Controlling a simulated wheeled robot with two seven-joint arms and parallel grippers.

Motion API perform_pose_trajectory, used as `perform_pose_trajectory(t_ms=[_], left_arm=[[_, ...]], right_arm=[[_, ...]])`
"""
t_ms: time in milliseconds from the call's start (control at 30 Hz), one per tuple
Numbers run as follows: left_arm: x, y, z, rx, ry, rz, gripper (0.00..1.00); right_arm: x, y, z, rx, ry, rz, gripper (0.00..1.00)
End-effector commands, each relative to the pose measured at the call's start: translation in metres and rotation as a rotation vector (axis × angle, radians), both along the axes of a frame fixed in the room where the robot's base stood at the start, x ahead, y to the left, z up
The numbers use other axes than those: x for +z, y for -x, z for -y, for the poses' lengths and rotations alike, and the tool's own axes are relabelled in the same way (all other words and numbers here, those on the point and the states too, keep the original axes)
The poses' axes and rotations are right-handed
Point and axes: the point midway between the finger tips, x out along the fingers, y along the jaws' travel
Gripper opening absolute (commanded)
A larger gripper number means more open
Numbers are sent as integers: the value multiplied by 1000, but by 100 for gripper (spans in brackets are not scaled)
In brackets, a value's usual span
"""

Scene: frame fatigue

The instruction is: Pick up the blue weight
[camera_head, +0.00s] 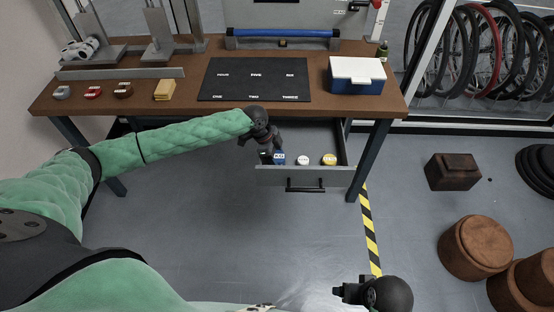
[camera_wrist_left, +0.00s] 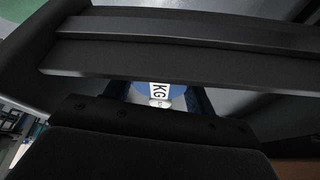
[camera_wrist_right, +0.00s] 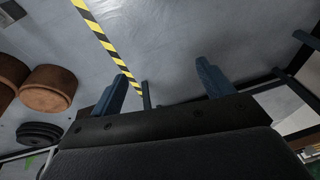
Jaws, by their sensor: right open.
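The blue weight (camera_head: 279,158) sits in the open drawer (camera_head: 305,177), at its left end near the front. A white weight (camera_head: 303,160) and a yellow weight (camera_head: 329,159) stand to its right. My left gripper (camera_head: 268,157) reaches down into the drawer right at the blue weight. In the left wrist view the blue weight (camera_wrist_left: 176,91), with a white KG label, shows between the fingers; a dark bar hides the fingertips, so I cannot tell whether they grip it. My right gripper (camera_wrist_right: 165,75) is open and empty, over the floor away from the drawer.
The drawer front has a black handle (camera_head: 305,186). Brown round blocks (camera_head: 475,247) stand on the floor at right.

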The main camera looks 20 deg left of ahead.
Motion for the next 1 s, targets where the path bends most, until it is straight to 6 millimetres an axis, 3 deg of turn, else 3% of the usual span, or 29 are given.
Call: perform_pose_trajectory(t_ms=[33,233,633,1000], left_arm=[[0,0,0,0,0,0,38],[0,0,0,0,0,0,0],[12,-1,1,-1,3,4,0],[68,-1,0,-1,2,5,0]], right_arm=[[0,0,0,0,0,0,80],[1,-1,0,1,0,3,80],[0,-3,-2,1,-5,10,80],[-15,-8,-16,16,-34,46,80]])
